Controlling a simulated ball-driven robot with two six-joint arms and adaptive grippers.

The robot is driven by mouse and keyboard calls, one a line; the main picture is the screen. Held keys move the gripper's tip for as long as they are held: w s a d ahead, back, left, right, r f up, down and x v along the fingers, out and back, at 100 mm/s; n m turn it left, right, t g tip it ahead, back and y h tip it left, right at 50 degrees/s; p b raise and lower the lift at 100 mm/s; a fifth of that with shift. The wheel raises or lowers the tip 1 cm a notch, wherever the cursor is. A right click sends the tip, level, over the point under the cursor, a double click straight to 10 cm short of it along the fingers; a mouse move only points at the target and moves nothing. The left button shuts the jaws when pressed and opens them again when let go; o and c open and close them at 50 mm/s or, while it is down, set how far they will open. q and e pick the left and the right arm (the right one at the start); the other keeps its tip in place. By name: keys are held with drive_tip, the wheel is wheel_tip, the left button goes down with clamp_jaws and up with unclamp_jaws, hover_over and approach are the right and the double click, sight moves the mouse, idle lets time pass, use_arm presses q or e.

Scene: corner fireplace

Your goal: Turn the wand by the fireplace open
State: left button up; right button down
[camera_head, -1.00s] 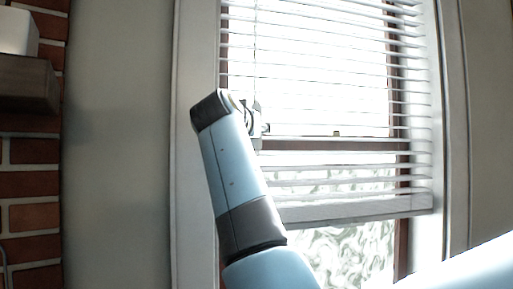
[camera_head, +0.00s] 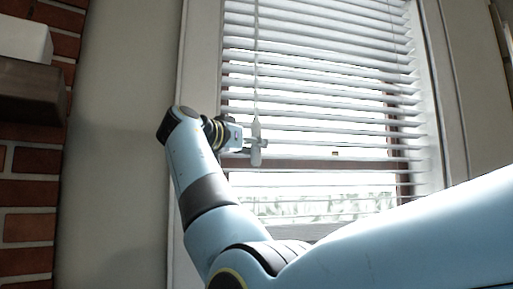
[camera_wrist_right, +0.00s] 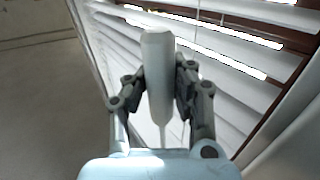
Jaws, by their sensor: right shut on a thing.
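The wand (camera_head: 256,128) is a pale rod with a thicker handle, hanging down the left part of the window blind (camera_head: 320,95). My right gripper (camera_head: 258,146) is shut on the wand's handle, in front of the blind. In the right wrist view, the handle (camera_wrist_right: 158,75) stands between the two dark fingers of the gripper (camera_wrist_right: 160,90), with the thin rod running on below it. The blind's slats look broad and tilted, with narrow bright gaps between them. My left gripper is out of view.
A brick wall (camera_head: 30,215) with a dark mantel (camera_head: 30,90) and a white box (camera_head: 25,40) is at the left. A plain wall strip (camera_head: 115,150) lies between it and the white window frame (camera_head: 200,75). My blue arm covers the lower right.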

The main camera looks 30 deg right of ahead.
sight(255, 123)
drive_tip(key=shift+f, duration=0.25)
drive_tip(key=c, duration=1.1)
unclamp_jaws()
drive_tip(key=shift+a+r, duration=0.15)
wheel_tip(255, 123, up, 10)
